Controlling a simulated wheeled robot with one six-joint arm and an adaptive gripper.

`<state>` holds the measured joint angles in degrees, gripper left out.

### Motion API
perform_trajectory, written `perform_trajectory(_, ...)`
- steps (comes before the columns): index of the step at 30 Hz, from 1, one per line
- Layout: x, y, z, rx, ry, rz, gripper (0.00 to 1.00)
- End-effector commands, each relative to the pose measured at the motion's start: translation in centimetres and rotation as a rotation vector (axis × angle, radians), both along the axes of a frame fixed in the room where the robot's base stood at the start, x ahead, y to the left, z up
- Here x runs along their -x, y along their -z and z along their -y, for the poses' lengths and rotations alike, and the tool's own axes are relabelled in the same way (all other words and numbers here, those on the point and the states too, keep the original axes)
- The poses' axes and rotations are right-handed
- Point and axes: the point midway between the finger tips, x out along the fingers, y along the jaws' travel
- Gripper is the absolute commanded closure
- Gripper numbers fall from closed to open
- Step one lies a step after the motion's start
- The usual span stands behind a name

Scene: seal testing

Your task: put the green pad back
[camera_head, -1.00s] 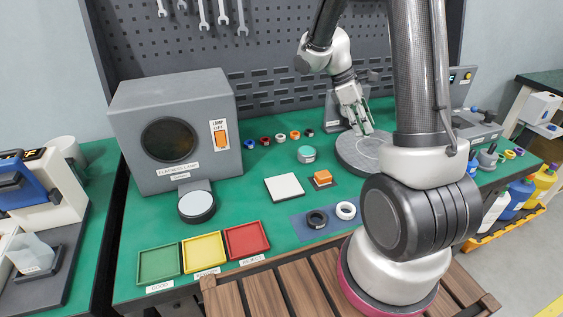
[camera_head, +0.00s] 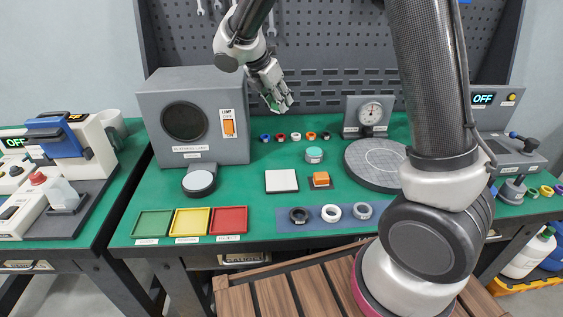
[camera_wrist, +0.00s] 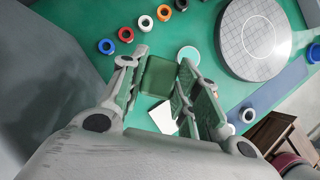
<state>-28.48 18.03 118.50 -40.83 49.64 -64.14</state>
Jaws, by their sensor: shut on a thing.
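My gripper (camera_head: 278,101) is raised above the back of the green bench, just right of the lamp box. In the wrist view its fingers (camera_wrist: 160,88) are closed on a flat, square green pad (camera_wrist: 158,77), which is held clear of the bench. In the head view only a bit of green shows at the fingertips. A round tin with a teal top (camera_head: 314,154) stands on the bench beyond the pad; its top also shows in the wrist view (camera_wrist: 188,54). A white square plate (camera_head: 281,181) and an orange block (camera_head: 320,179) on a dark base lie nearer.
The grey lamp box (camera_head: 196,120) is a tall obstacle at left. A row of small coloured rings (camera_head: 296,136) lies behind the tin. A round grey plate (camera_head: 376,164) and dial gauge (camera_head: 369,113) stand right. Green, yellow and red trays (camera_head: 228,220) line the front left.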

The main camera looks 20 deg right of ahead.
Motion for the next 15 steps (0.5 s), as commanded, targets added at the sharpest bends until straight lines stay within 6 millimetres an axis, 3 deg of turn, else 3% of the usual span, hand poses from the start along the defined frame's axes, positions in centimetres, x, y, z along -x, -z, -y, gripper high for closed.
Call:
perform_trajectory(5,0.0,2.0,0.0,0.003,-0.048,-0.003,0.91)
perform_trajectory(15,0.0,11.4,0.1,0.004,-0.046,-0.006,0.91)
